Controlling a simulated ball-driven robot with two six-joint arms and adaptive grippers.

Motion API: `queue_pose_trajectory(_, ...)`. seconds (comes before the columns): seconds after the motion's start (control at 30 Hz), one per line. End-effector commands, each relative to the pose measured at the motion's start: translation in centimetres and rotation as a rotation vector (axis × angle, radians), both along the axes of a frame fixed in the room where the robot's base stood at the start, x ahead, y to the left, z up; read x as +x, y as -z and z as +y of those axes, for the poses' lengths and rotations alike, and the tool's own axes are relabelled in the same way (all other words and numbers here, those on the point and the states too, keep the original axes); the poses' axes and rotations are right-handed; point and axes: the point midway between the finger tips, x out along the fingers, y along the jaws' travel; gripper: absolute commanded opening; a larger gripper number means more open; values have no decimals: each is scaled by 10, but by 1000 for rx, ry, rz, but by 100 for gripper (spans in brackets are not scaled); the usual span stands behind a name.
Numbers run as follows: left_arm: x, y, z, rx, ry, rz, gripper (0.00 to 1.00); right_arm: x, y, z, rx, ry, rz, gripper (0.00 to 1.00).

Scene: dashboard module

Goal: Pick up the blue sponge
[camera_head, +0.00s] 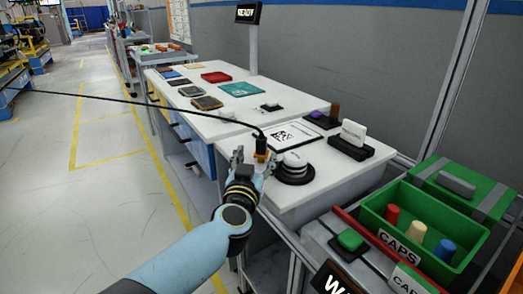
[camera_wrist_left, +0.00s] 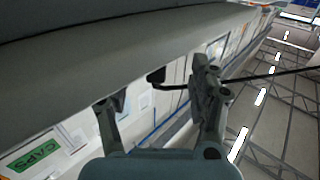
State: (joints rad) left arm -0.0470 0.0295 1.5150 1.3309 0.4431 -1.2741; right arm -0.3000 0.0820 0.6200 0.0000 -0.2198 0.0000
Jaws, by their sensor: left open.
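I cannot make out a thing that is surely the blue sponge. A small flat blue piece (camera_head: 171,74) lies at the far left of the white worktop, too small to identify. My left gripper (camera_head: 253,165) is open at the front edge of the worktop, left of a round white-and-black stacked piece and well short of the blue piece. In the left wrist view its two fingers (camera_wrist_left: 155,92) stand apart, with a black cable end showing between them. My right gripper is not in view.
The white worktop (camera_head: 238,106) carries a red tray (camera_head: 216,77), a green board (camera_head: 240,89), dark flat pieces and the round stack (camera_head: 293,168). A black cable (camera_head: 130,98) runs to my left gripper. A green caps bin (camera_head: 398,226) stands at right. Open floor lies left.

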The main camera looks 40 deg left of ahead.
Motion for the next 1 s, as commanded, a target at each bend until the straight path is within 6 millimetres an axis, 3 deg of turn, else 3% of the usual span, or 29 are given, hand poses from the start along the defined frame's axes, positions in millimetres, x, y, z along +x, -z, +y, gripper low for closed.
queue_pose_trajectory(0.3, 43, -3, 15, 1, 1, -2, 62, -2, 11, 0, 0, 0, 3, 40)
queue_pose_trajectory(0.6, 48, -4, 17, 0, 1, 0, 62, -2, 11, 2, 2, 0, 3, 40)
queue_pose_trajectory(1.0, 48, -4, 17, 0, 2, 0, 11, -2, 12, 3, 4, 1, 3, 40)
